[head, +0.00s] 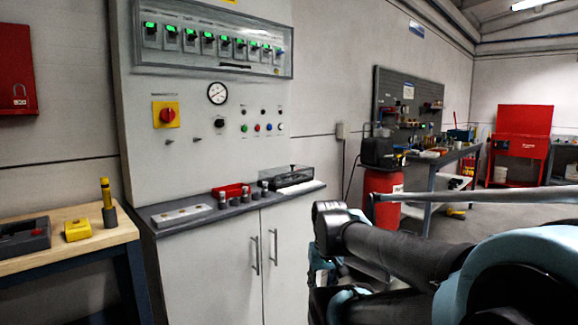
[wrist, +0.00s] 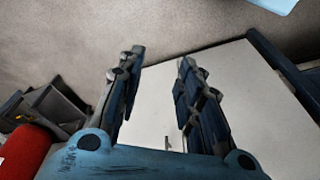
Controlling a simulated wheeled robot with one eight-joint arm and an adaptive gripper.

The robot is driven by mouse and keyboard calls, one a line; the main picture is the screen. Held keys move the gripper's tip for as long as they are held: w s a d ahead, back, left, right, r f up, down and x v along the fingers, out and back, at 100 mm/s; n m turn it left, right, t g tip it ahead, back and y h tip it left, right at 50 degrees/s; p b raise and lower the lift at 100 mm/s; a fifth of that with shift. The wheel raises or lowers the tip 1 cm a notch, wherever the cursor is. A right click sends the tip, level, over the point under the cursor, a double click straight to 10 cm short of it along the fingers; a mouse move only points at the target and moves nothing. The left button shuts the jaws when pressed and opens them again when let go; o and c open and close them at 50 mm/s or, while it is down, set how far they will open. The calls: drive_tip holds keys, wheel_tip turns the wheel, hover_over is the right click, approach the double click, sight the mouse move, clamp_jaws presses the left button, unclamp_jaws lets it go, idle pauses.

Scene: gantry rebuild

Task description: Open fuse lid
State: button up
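The fuse lid (head: 214,52) is a long clear cover in a grey frame, high on the pale cabinet (head: 200,130). It appears shut over a row of several fuse modules with green lights (head: 191,36). My gripper (wrist: 160,62) shows in the wrist view with its two dark fingers spread apart and nothing between them. It points at a white panel and the grey floor or wall, away from the lid. In the head view my arm is at the lower right, well apart from the lid, and the fingertips cannot be made out there.
Below the lid are a gauge (head: 217,93), a red rotary switch (head: 166,115) and small buttons. A dark ledge (head: 240,203) holds a red tray, small cylinders and a clear box (head: 287,178). A wooden bench (head: 90,240) stands left. A red drum (head: 384,195) stands right.

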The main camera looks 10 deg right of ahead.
drive_tip(key=shift+o, duration=0.3)
drive_tip(key=shift+o, duration=0.6)
drive_tip(key=shift+s+r, duration=0.2)
wheel_tip(320, 180, up, 41)
drive_tip(key=n+t+y, duration=0.2)
drive_tip(key=n, duration=0.2)
hover_over(293, 165)
drive_tip(key=s+d, duration=0.3)
drive_tip(key=s, duration=0.2)
drive_tip(key=x, duration=1.7)
drive_tip(key=shift+s, duration=0.1)
drive_tip(key=shift+d, duration=0.1)
clamp_jaws()
